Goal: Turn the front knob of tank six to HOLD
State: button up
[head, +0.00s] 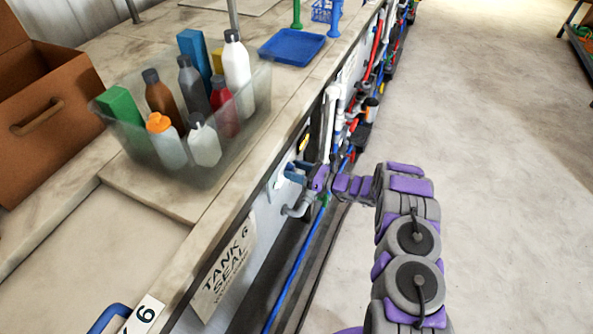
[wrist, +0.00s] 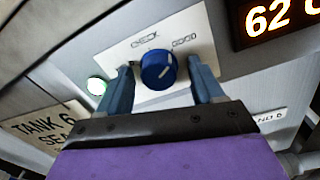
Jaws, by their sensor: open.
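The blue round knob (wrist: 157,71) sits on a pale plate (wrist: 112,56) on the tank's front in the wrist view. The left-hand label looks like CHECK. My gripper (wrist: 160,68) is open, with one blue finger on each side of the knob; gaps show between fingers and knob, so it is not clamped. In the head view my gripper (head: 298,172) is at the tank front, and the knob cannot be made out there. A TANK 6 SEAL sign (head: 224,270) hangs nearby.
A lit green lamp (wrist: 96,86) is left of the knob, and an orange display (wrist: 282,18) is at upper right. Pipes (head: 330,120) run along the tank fronts. A clear bin (head: 235,125) of bottles stands on the worktop. The floor (head: 490,150) to the right is clear.

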jog(key=shift+c, duration=0.3)
jog(key=c, duration=1)
jog(key=n+b, duration=0.3)
jog(key=n, duration=0.4)
jog(key=n+b, duration=0.3)
jog(key=n, duration=0.5)
jog(key=n+b, duration=0.4)
jog(key=n, duration=0.4)
jog(key=shift+s+a+f+t+h, duration=0.1)
jog(key=shift+s+f+t+h, duration=0.15)
jog(key=shift+s+t+h, duration=0.15)
jog(key=shift+n, duration=0.3)
